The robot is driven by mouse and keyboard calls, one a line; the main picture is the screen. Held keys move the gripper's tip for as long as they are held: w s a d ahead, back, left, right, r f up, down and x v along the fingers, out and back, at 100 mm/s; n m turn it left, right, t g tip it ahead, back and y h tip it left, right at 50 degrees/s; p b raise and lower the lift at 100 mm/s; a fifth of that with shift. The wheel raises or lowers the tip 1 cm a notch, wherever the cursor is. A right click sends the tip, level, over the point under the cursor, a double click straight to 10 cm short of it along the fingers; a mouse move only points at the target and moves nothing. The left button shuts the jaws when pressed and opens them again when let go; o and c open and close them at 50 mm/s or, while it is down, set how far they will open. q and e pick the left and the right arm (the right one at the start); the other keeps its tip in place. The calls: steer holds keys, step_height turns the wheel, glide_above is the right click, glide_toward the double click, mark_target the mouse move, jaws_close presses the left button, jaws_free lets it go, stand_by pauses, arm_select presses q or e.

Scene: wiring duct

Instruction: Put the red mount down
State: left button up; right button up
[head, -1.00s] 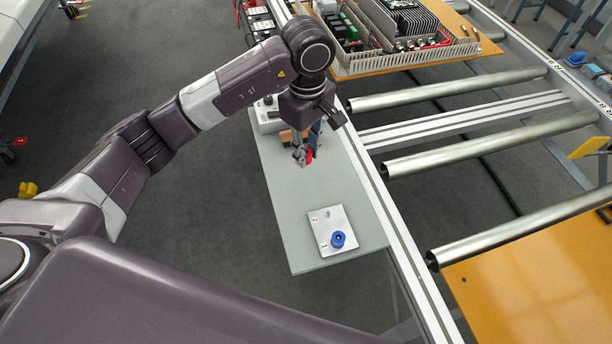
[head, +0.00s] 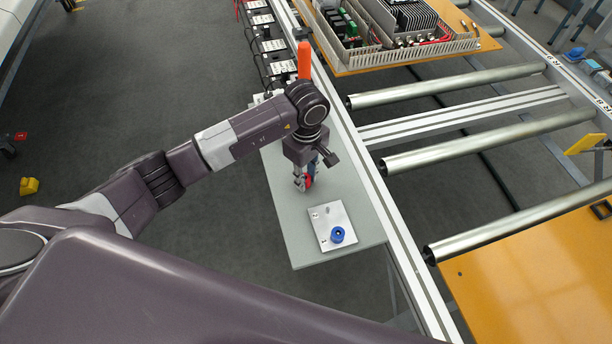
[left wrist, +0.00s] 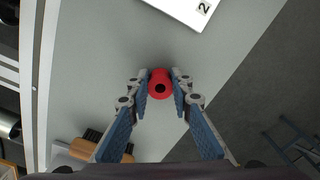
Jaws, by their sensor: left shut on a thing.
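The red mount (left wrist: 160,84) is a small round red piece with a dark hole in its middle, seen end-on in the left wrist view. My left gripper (left wrist: 160,88) is shut on it, one fingertip on each side. In the head view the left gripper (head: 305,185) is over the grey shelf (head: 290,230), just behind the metal plate, with a bit of red showing between its fingers. Whether the mount touches the shelf I cannot tell. The metal plate (head: 325,218) carries a blue round mount (head: 337,235) near its front corner. My right gripper is not in view.
A conveyor with steel rollers (head: 470,80) runs along the shelf's right side, with orange boards (head: 540,270) on it. An orange-handled tool (head: 304,60) stands behind my arm. The shelf's front and left edges drop to the floor.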

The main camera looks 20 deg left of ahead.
arm_select(q)
steer(key=shift+f, duration=0.25)
steer(key=o, duration=0.9)
steer(key=shift+r, duration=0.1)
steer(key=shift+r, duration=0.1)
steer(key=shift+r, duration=0.3)
step_height(320, 180, up, 12)
steer(key=b, duration=0.2)
steer(key=shift+f+b, duration=0.25)
steer(key=shift+b, duration=0.05)
